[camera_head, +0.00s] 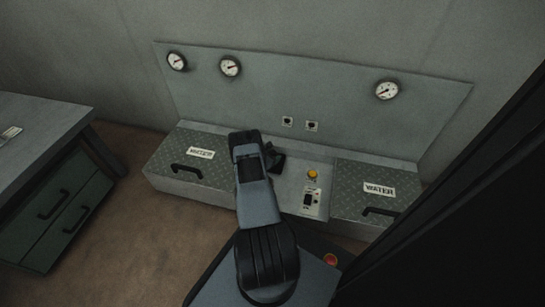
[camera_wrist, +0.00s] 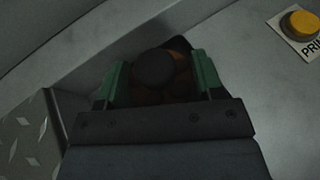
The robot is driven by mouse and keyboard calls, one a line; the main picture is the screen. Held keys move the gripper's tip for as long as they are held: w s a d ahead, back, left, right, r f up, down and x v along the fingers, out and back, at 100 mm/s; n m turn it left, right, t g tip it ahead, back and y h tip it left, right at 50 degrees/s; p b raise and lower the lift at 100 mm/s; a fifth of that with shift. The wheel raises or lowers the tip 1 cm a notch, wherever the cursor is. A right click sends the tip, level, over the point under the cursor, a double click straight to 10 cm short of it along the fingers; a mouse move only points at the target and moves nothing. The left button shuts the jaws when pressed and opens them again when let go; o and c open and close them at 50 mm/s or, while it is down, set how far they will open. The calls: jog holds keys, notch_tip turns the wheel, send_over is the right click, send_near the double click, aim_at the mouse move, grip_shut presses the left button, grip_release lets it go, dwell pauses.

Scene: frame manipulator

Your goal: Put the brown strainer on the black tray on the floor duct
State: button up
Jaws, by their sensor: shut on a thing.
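The brown strainer (camera_wrist: 181,88) is between the green fingers of my gripper (camera_wrist: 162,82) in the wrist view. It has a round black top and is dim in shadow. My gripper is shut on it. A dark flat shape, seemingly the black tray (camera_wrist: 182,43), shows just behind and under the strainer. I cannot tell whether the strainer touches it. In the head view my arm hides the strainer, and a dark shape shows just right of the arm's end. The grey floor duct (camera_head: 290,188) runs between two plated hatches.
The left WATER hatch (camera_head: 190,160) and right WATER hatch (camera_head: 370,187) have black handles. A yellow button (camera_head: 312,173) and a switch panel (camera_head: 311,201) are right of my arm. Gauges are on the sloped back panel (camera_head: 310,95). A desk (camera_head: 40,130) stands at left.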

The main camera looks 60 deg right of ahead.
jog(key=shift+f, duration=0.15)
jog(key=o, duration=1)
jog(key=shift+c, duration=0.2)
jog(key=shift+r, duration=0.2)
jog(key=p+v, duration=0.5)
jog(key=v, duration=0.7)
jog(key=w+a+r+m+y, duration=0.1)
jog(key=a+r+m, duration=0.3)
jog(key=r, duration=0.5)
jog(key=w+a+r+m+g+y, duration=0.1)
jog(key=w+a+r+m+y, duration=0.15)
jog(key=a+r, duration=0.45)
jog(key=w+a+r+m+y, duration=0.1)
jog(key=a+r+m, duration=0.2)
jog(key=r, duration=0.8)
jog(key=s+a+r+m+t+y, duration=0.2)
jog(key=s+a+r+y, duration=0.1)
jog(key=a, duration=0.5)
jog(key=s+a+r+m+t+y, duration=0.1)
jog(key=s+a+r+m+y, duration=0.1)
jog(key=s+a+r, duration=0.2)
jog(key=s+a+r+m+t+y, duration=0.2)
jog(key=a+r, duration=0.4)
jog(key=a, duration=0.7)
jog(key=shift+s+r+m+t+y, duration=0.35)
jog(key=shift+s+y, duration=0.5)
jog(key=shift+s, duration=0.35)
